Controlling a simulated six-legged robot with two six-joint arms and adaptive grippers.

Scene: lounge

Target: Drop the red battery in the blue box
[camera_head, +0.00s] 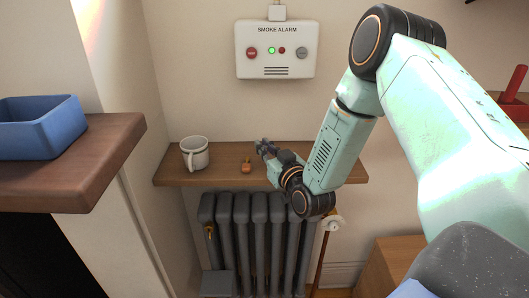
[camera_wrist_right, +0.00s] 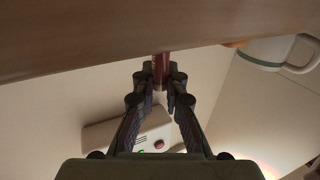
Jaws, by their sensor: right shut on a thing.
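The blue box (camera_head: 42,138) stands on a brown wooden ledge at the left of the head view. My right gripper (camera_head: 263,147) is over the wooden shelf above the radiator, far to the right of the box. In the wrist view my right gripper (camera_wrist_right: 162,82) is shut on the red battery (camera_wrist_right: 161,66), a dark red cylinder between its fingertips, close to the shelf surface. I cannot tell whether the battery touches the shelf. The battery is not clear in the head view. My left gripper is not in view.
A white mug (camera_head: 196,154) and a small orange object (camera_head: 246,167) are on the shelf (camera_head: 222,174), left of my right gripper. A smoke alarm (camera_head: 275,52) hangs on the wall above. The thick ledge (camera_head: 80,168) stands at the left, with a gap before the shelf.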

